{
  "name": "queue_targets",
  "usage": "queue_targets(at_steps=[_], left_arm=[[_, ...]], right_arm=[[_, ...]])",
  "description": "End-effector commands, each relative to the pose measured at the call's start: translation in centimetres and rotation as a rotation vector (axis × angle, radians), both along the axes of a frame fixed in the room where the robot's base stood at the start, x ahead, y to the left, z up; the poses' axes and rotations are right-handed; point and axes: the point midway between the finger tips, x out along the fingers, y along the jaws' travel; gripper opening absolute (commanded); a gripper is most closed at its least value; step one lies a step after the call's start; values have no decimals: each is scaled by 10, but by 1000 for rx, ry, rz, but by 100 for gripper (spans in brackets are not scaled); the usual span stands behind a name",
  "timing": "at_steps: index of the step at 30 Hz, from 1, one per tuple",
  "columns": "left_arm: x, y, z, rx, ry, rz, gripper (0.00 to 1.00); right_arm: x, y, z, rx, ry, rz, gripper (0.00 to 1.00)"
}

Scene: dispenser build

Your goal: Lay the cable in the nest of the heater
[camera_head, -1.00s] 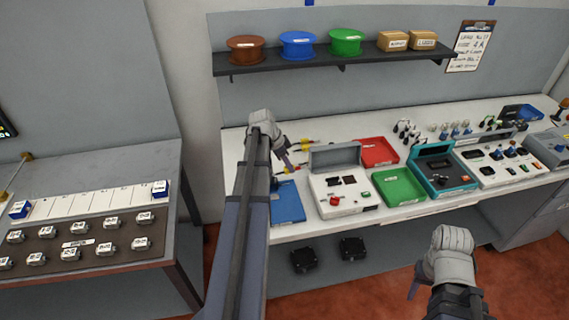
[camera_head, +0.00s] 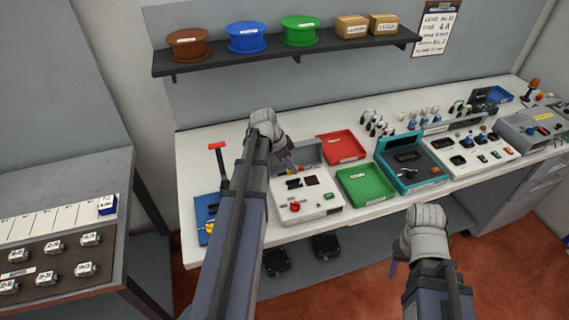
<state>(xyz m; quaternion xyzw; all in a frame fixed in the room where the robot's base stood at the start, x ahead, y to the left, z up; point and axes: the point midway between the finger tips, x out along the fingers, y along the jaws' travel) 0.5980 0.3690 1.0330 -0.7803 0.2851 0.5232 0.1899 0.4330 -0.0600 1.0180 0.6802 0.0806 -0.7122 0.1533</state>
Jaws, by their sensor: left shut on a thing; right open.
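The white unit with a red button and a raised grey lid (camera_head: 316,205), which I take to be the heater, stands on the bench in the middle of the head view. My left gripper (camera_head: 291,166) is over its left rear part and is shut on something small. A small yellow bit (camera_head: 293,184) shows just below the fingers, probably the cable; most of it is hidden or too small to make out. I cannot tell whether it touches the nest. My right gripper (camera_head: 393,268) is open and apart from everything, in front of the bench edge.
A red tray (camera_head: 341,147) and a green tray (camera_head: 366,184) lie right of the white unit, then a teal machine (camera_head: 412,166). A shelf with spools (camera_head: 246,37) hangs behind.

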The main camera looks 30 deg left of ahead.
Motion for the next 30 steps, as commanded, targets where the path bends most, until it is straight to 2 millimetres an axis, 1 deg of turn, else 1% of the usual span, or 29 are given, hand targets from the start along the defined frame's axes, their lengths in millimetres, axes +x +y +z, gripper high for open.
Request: queue_targets(at_steps=[4, 14, 20, 30], left_arm=[[0, -4, 1, 0, 0, -7, 0], [0, -4, -4, 0, 0, -8, 0], [0, -4, -17, 0, 0, -8, 0], [0, -4, -43, 0, 0, -8, 0]], right_arm=[[0, 0, 1, 0, 0, 0, 50], [0, 0, -4, 0, 0, 0, 50], [0, 0, -17, 0, 0, -1, 50], [0, 0, -43, 0, 0, -2, 50]])
